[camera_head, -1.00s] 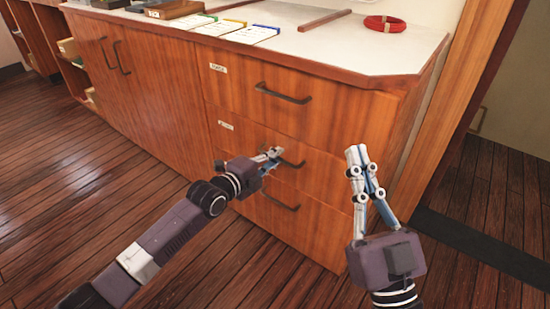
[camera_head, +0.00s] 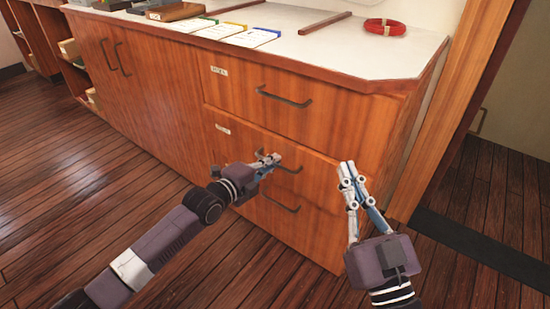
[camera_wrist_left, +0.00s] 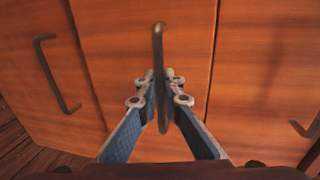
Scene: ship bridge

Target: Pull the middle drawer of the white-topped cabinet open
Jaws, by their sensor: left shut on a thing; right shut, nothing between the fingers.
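The white-topped cabinet (camera_head: 330,48) has a stack of wooden drawers at its right end. The middle drawer (camera_head: 232,147) stands out slightly from the drawer above it. My left gripper (camera_head: 270,160) is shut on the dark bar handle (camera_head: 293,170) of this drawer. In the left wrist view the handle (camera_wrist_left: 158,45) runs between the two fingertips (camera_wrist_left: 160,88). My right gripper (camera_head: 350,172) is shut and empty, apart from the cabinet and in front of its right corner.
The top drawer handle (camera_head: 284,97) and bottom drawer handle (camera_head: 281,204) are free. Cards (camera_head: 220,30) and a red coil (camera_head: 384,27) lie on the top. A wooden door frame (camera_head: 470,75) stands at the right. The wooden floor (camera_head: 90,190) at left is clear.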

